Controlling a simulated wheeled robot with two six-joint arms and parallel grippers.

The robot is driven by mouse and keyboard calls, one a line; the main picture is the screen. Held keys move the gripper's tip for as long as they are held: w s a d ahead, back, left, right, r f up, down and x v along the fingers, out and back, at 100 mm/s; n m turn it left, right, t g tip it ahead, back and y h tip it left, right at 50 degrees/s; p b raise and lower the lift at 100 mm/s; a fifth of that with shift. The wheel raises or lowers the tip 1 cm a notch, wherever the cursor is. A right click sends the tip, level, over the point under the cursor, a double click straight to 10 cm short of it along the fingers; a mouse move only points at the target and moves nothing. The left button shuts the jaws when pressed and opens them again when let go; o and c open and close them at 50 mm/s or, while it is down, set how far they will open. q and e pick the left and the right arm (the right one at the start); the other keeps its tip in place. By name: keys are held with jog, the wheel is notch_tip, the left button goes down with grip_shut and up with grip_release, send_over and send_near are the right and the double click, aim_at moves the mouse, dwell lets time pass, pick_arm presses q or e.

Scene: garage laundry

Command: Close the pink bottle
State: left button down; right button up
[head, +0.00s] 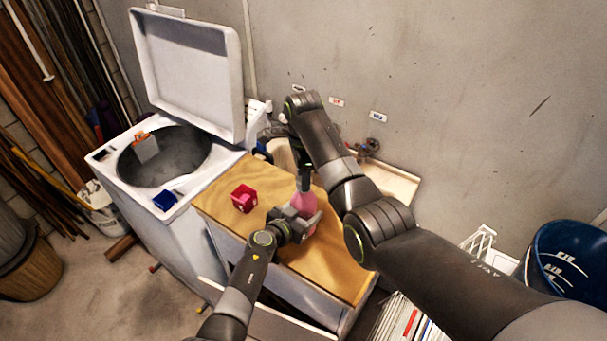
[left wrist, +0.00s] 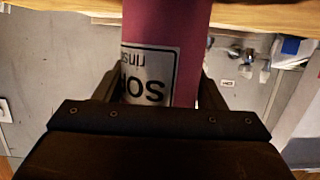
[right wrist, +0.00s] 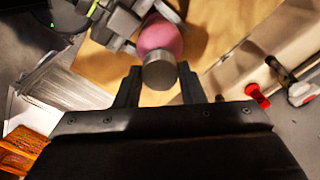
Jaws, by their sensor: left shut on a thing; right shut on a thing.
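The pink bottle (head: 303,203) stands on the wooden top, and its body also fills the top middle of the left wrist view (left wrist: 165,25), with a white label. My left gripper (head: 303,224) is shut on the bottle's body from the front; its fingers flank the body in the left wrist view. My right gripper (head: 304,183) points down over the bottle from above. In the right wrist view its fingers are shut on a grey cap (right wrist: 159,70), lined up with the bottle's top (right wrist: 160,38). Whether the cap is fully seated cannot be told.
A pink-red box (head: 243,199) stands on the wooden top (head: 222,204), left of the bottle. A washing machine (head: 170,225) with its lid raised is further left, with a blue item (head: 165,200) on its rim. A sink (head: 398,183) lies behind, right.

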jog(key=m, duration=0.5)
jog(key=shift+w+r, duration=0.1)
pick_arm(q)
jog(key=shift+f, duration=0.1)
pick_arm(e)
jog(key=m, duration=0.5)
jog(key=o, duration=1)
notch_tip(320, 180, up, 7)
jog(key=shift+r, duration=0.2)
pick_arm(q)
jog(key=shift+c, duration=1.2)
grip_release()
jog(key=shift+s, duration=0.1)
